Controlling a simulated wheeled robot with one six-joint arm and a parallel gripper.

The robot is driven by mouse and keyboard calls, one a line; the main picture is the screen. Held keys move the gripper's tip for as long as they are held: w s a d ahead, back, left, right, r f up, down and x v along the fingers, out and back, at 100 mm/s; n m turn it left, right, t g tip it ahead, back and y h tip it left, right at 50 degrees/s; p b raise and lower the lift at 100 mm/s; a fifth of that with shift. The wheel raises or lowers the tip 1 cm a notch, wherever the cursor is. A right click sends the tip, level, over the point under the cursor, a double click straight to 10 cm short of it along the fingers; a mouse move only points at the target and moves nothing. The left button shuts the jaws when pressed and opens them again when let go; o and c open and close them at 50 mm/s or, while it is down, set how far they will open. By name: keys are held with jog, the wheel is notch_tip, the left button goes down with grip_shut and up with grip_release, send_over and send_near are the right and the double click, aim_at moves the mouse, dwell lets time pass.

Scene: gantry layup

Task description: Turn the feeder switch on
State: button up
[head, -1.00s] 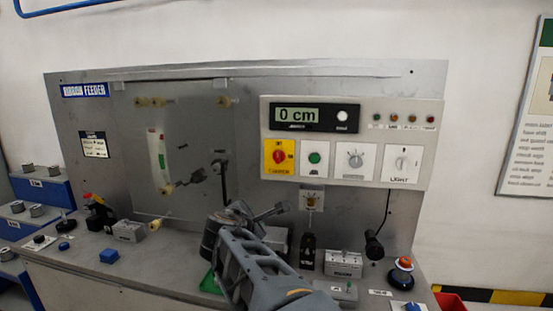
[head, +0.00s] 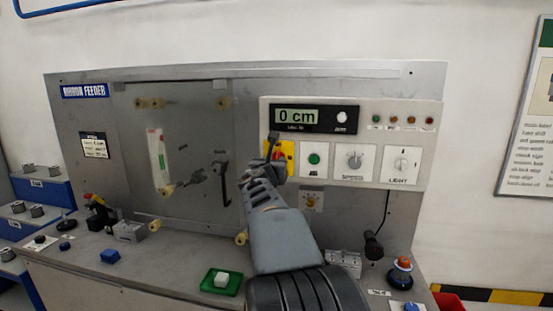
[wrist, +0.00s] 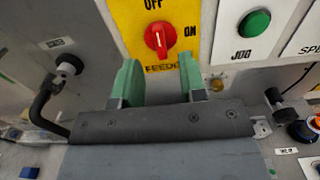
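The feeder switch is a red rotary knob (wrist: 157,39) on a yellow plate (wrist: 128,22) marked OFF at the top and ON at the right. Its white mark points up toward OFF. In the head view my arm covers part of the yellow plate (head: 289,149). My gripper (wrist: 160,72) is in front of the panel, just below the knob in the wrist view. Its two green fingers are apart with nothing between them, and the knob shows beyond the gap. Whether a finger touches the panel cannot be told.
A green JOG button (wrist: 254,23) sits right of the switch, then a speed knob (head: 355,160) and a light switch (head: 402,162). The display (head: 297,115) reads 0 cm. A black crank handle (head: 222,178) stands out at left. A green tray (head: 207,283) lies on the bench.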

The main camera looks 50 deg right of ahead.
aim_at(277, 158)
jog(key=shift+p+x, duration=0.3)
jog(key=shift+x, duration=1.9)
grip_shut()
